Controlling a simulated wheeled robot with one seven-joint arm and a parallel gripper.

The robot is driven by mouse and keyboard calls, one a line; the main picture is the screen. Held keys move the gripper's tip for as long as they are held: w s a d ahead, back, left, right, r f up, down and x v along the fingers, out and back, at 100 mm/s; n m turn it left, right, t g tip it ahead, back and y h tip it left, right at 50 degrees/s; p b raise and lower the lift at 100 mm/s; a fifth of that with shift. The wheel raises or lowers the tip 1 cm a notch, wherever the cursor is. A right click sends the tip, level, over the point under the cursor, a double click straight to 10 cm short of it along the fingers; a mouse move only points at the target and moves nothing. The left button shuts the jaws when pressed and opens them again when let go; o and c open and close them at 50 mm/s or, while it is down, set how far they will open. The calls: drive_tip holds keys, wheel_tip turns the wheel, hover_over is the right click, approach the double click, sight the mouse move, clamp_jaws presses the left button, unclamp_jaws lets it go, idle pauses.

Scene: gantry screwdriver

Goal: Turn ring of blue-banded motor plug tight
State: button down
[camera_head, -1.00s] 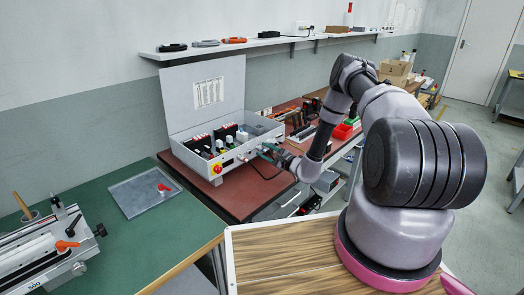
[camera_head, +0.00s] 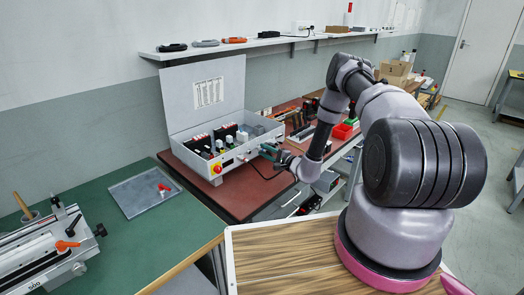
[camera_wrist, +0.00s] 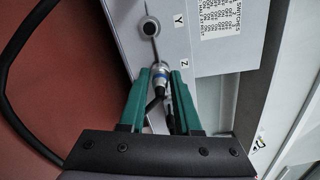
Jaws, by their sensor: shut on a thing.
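My gripper (camera_wrist: 160,76) has green fingers that reach toward the face of the open grey control box (camera_wrist: 204,108). They are shut on the motor plug (camera_wrist: 158,73), whose metal ring shows a blue band between the fingertips. The plug is at the socket marked Z, and a black cable runs back from it between the fingers. Whether the ring is fully seated cannot be seen. In the head view my gripper (camera_head: 268,150) is at the right side of the control box (camera_head: 242,155), and the plug is too small to make out.
A capped round socket (camera_wrist: 150,29) marked Y sits beside the plug. A black cable (camera_wrist: 12,75) loops over the red-brown bench mat (camera_head: 250,190). A red knob (camera_head: 217,169) is on the box front. The green table (camera_head: 150,235) has open room at left.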

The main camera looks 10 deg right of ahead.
drive_tip(key=m, duration=1.7)
drive_tip(key=shift+m, duration=0.4)
drive_tip(key=m, duration=0.6)
drive_tip(key=c, duration=0.8)
unclamp_jaws()
drive_tip(key=shift+v, duration=3)
